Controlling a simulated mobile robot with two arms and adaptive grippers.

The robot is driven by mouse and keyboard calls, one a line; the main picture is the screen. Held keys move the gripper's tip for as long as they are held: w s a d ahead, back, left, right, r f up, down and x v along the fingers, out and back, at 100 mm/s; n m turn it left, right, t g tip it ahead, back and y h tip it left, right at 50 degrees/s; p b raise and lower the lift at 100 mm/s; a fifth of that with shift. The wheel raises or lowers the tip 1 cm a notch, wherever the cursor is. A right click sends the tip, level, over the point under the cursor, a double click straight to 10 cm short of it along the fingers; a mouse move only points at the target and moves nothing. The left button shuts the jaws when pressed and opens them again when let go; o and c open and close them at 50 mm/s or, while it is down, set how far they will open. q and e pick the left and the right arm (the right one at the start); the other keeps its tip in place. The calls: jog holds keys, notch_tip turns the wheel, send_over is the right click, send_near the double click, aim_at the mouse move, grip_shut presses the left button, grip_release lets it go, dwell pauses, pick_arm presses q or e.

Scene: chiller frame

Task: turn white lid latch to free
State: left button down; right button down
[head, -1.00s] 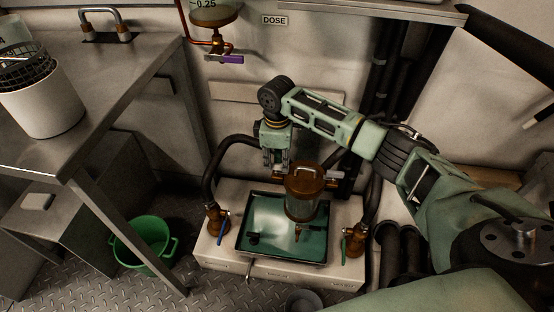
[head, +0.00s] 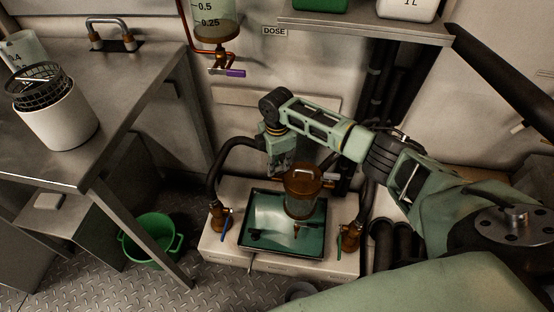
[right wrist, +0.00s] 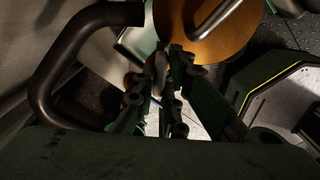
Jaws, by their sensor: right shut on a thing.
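The brown round lid (head: 303,179) with a metal handle sits on a clear vessel (head: 299,208) over the teal tray (head: 259,242). My right gripper (head: 281,171) reaches down at the lid's left edge. In the right wrist view its fingers (right wrist: 163,78) are closed around a small pale piece at the lid's rim, which looks like the white lid latch (right wrist: 159,67). The fingers hide most of it, so its angle is unclear. The brown lid (right wrist: 205,28) and its handle fill the top of that view. Another pale fitting (head: 331,177) shows at the lid's right side. My left gripper is not in view.
Dark hoses (head: 222,166) and brass valves (head: 218,216) flank the tray. A steel bench (head: 115,93) with a white pot (head: 57,120) stands at left. A green bucket (head: 152,240) is on the floor. A shelf (head: 365,27) is above.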

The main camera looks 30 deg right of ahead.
jog(key=n+p, duration=0.1)
jog(key=n, duration=0.2)
jog(key=shift+a+r+n, duration=0.1)
jog(key=shift+n, duration=0.2)
jog(key=shift+n+p, duration=0.3)
jog(key=shift+n, duration=1.9)
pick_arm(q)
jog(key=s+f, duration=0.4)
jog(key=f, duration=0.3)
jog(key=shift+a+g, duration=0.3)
pick_arm(e)
jog(key=shift+n, duration=1.5)
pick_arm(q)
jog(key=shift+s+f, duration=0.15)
pick_arm(e)
jog(key=c, duration=1.8)
grip_release()
